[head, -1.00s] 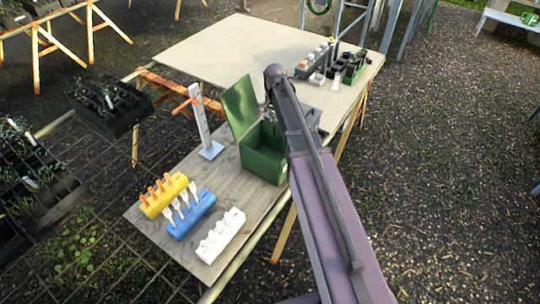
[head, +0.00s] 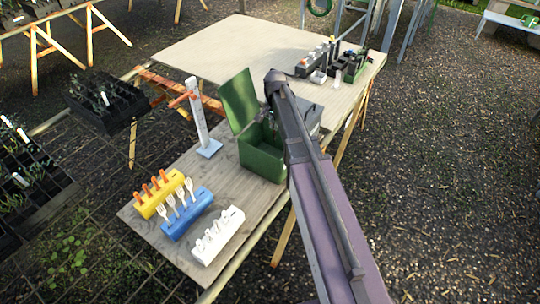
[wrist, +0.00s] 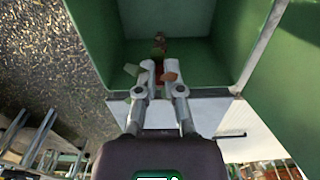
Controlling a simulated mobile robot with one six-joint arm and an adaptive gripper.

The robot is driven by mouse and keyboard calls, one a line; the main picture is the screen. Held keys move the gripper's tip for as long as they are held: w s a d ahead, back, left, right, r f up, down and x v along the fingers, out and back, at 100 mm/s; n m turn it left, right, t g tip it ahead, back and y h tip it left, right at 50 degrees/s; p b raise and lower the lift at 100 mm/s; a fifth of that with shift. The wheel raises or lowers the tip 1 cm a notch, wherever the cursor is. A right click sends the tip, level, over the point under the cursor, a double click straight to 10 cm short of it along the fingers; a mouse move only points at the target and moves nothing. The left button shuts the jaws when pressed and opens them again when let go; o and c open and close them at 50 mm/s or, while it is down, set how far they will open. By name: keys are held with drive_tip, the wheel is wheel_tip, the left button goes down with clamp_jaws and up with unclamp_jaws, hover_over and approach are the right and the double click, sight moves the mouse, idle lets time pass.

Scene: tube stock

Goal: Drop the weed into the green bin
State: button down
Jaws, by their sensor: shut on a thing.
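The green bin (head: 262,162) stands on the wooden table in the head view, its lid raised at the left. In the wrist view the bin (wrist: 212,22) lies open beneath my gripper (wrist: 158,72). My gripper is over the bin's opening, with its fingertips close together on the weed (wrist: 132,70). In the head view my arm hides most of the gripper.
Yellow (head: 160,194), blue (head: 187,213) and white (head: 217,235) holders stand at the table's near end. A grey upright post (head: 198,118) stands left of the bin. Dark racks (head: 318,60) stand at the far right.

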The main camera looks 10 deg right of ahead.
drive_tip(key=shift+f, duration=0.15)
drive_tip(key=c, duration=0.7)
unclamp_jaws()
drive_tip(key=s+n, duration=0.3)
drive_tip(key=s, duration=0.4)
drive_tip(key=s+n, duration=0.3)
drive_tip(key=s, duration=0.5)
drive_tip(key=s+a+n, duration=0.1)
drive_tip(key=s+n, duration=0.2)
drive_tip(key=s, duration=0.4)
drive_tip(key=shift+s, duration=0.2)
